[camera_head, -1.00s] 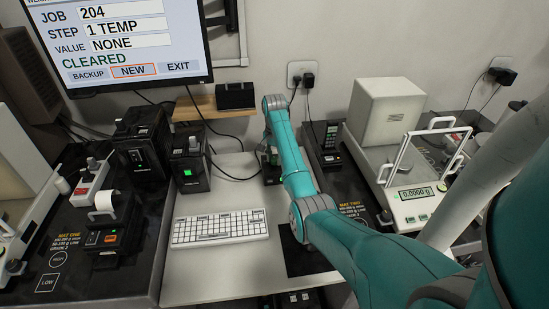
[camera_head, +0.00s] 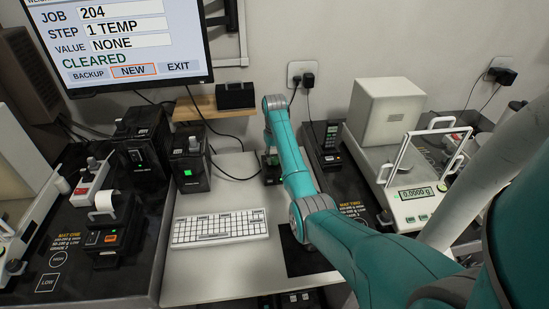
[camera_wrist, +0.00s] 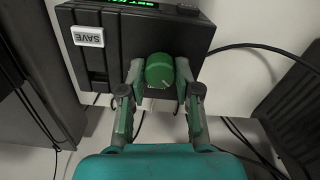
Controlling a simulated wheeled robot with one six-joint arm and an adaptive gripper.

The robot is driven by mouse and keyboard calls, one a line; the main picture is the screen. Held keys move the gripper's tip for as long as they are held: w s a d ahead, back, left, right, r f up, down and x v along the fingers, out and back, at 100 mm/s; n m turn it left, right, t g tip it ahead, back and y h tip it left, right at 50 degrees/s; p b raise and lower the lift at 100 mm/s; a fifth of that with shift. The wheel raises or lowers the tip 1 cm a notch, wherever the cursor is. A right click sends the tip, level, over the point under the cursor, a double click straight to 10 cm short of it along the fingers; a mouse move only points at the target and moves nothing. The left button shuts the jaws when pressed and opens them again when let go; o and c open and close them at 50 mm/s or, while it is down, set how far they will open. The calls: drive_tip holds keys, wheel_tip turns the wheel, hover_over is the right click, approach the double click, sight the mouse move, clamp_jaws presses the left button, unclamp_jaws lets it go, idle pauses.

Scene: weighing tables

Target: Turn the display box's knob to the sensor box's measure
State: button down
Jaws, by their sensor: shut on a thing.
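In the wrist view, the display box (camera_wrist: 120,40) is a black box with a strip of green characters at its top edge, cut off and unreadable. A white SAVE button (camera_wrist: 87,36) is on its left. Its round green knob (camera_wrist: 159,75) has a pale mark on its lower rim. My gripper (camera_wrist: 159,69) is shut on the knob, one finger on each side. In the head view, the display box (camera_head: 270,172) is mostly hidden behind my arm. A black box with a lit green screen (camera_head: 188,170) stands left of it; I cannot tell which box is the sensor box.
A white keyboard (camera_head: 220,228) lies on the table in front. A monitor (camera_head: 130,40) at the upper left reads STEP 1 TEMP, VALUE NONE, CLEARED. A balance (camera_head: 413,200) at the right reads 0.0000 g. Black cables run beside the display box.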

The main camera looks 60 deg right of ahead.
drive_tip(key=shift+n, duration=1.1)
drive_tip(key=c, duration=0.8)
unclamp_jaws()
